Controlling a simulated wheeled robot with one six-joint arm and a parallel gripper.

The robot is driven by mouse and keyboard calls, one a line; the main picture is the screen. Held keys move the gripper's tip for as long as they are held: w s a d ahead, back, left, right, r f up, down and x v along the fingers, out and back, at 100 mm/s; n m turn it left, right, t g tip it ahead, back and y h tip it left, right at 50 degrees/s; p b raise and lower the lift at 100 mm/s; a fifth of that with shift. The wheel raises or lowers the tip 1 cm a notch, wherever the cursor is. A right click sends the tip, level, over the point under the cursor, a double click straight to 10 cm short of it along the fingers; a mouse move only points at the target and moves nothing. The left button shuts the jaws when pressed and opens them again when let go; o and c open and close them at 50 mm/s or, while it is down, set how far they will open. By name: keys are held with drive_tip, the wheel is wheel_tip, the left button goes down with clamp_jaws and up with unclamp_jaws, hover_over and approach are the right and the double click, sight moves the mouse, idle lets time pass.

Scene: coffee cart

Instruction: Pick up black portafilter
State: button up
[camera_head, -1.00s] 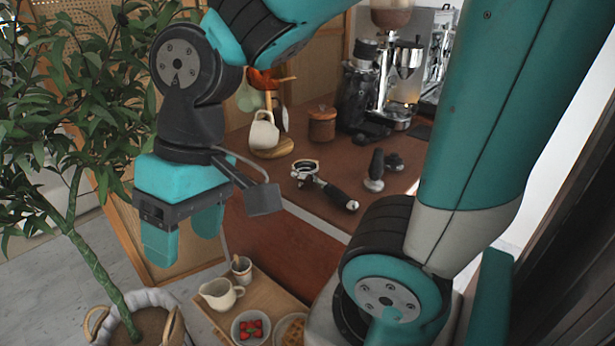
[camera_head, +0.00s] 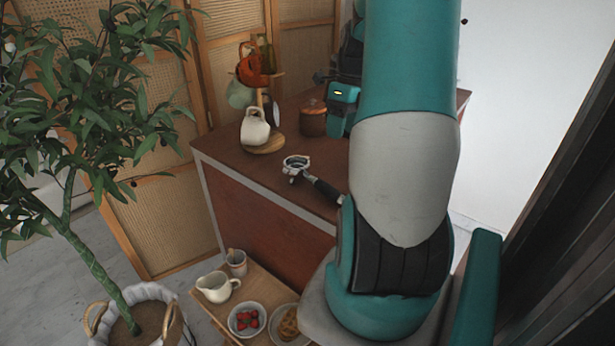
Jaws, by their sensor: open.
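The black portafilter (camera_head: 327,189) lies on the brown counter (camera_head: 235,160) near its front edge. Its round metal basket end points left, and its black handle runs down to the right, where my arm hides the handle's end. My gripper (camera_head: 338,124) shows only in part as a teal block above the far side of the counter, beyond the portafilter and apart from it. My arm covers the rest of it. No object shows in the visible part of the gripper.
A wooden canister (camera_head: 313,118) stands left of my gripper. A mug stand (camera_head: 266,147) with a white mug (camera_head: 255,127) is further left. Below is a wooden tray (camera_head: 262,282) with a creamer (camera_head: 217,287) and bowls. A potted plant (camera_head: 65,190) stands at left.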

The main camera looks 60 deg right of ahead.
hover_over(332, 187)
drive_tip(key=f, duration=1)
drive_tip(key=shift+s+d+f, duration=0.15)
drive_tip(key=shift+s+d, duration=0.05)
drive_tip(key=shift+d, duration=0.15)
drive_tip(key=shift+w+a+f+p, duration=0.15)
drive_tip(key=shift+f+p, duration=0.25)
drive_tip(key=shift+f, duration=1.1)
drive_tip(key=shift+w+a+f+p, duration=0.1)
drive_tip(key=shift+a+f+p, duration=0.25)
drive_tip(key=shift+f, duration=1.15)
drive_tip(key=shift+d, duration=0.1)
drive_tip(key=shift+c, duration=0.3)
clamp_jaws()
